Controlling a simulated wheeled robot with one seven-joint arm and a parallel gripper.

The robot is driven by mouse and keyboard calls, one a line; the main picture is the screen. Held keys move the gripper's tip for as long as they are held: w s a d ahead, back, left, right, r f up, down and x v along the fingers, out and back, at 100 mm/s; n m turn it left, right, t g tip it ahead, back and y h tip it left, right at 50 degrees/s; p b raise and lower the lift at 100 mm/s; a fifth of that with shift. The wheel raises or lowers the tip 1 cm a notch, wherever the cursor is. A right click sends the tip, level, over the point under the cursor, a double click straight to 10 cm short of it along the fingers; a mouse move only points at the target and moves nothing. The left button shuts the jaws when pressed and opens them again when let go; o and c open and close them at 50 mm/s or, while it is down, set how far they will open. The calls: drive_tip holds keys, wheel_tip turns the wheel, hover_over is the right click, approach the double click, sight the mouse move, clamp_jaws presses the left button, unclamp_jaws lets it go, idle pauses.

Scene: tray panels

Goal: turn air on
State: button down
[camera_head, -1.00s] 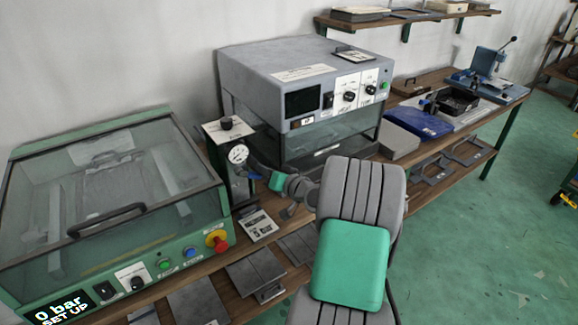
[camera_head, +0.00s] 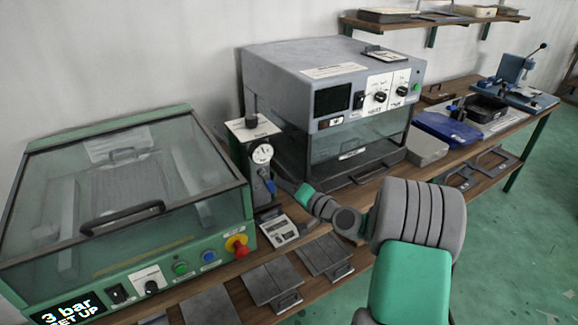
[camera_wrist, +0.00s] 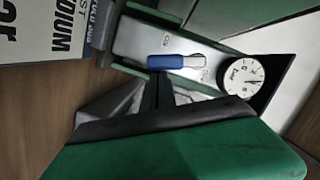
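The air unit is an upright pale panel (camera_wrist: 137,42) with a round white gauge (camera_wrist: 243,76) and a small lever with a blue grip (camera_wrist: 165,61). In the wrist view the lever lies along the panel, blue end to the left; small labels beside it are too blurred to read surely. The gauge also shows in the head view (camera_head: 262,153), above the blue grip (camera_head: 271,186). My gripper (camera_wrist: 158,78) has its dark fingers together just below the blue grip, with nothing seen between them; contact is unclear. The press display (camera_head: 68,309) reads "3 bar SET UP".
The green glass-lidded machine (camera_head: 120,216) stands left of the air unit, with a red knob (camera_head: 237,246) near it. A grey machine (camera_head: 330,95) stands behind to the right. A small labelled box (camera_head: 279,230) and flat plates (camera_head: 272,279) lie in front.

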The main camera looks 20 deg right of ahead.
drive_tip(key=shift+s+f, duration=0.1)
drive_tip(key=shift+f, duration=0.1)
idle(0.3)
drive_tip(key=s+d+r, duration=0.2)
drive_tip(key=s+d, duration=0.5)
drive_tip(key=s, duration=0.1)
drive_tip(key=shift+d+r+b, duration=0.25)
drive_tip(key=shift+d+b, duration=0.15)
drive_tip(key=shift+s, duration=0.1)
drive_tip(key=s+a+r+n+g+h+p, duration=0.1)
drive_tip(key=s+a+r+n+g+p, duration=0.2)
drive_tip(key=a, duration=0.5)
drive_tip(key=s+a+n+g+h+p, duration=0.1)
drive_tip(key=s+a+n+g+p, duration=0.2)
drive_tip(key=a+n+g+p, duration=0.25)
drive_tip(key=s+a+r+m+g+h+p, duration=0.1)
drive_tip(key=s+r+g+h+p, duration=0.1)
drive_tip(key=s, duration=1.1)
wheel_tip(320, 180, up, 3)
drive_tip(key=shift+s+a+f+g+h+p, duration=0.2)
drive_tip(key=shift+g+h+p, duration=0.15)
drive_tip(key=shift+g+h, duration=0.65)
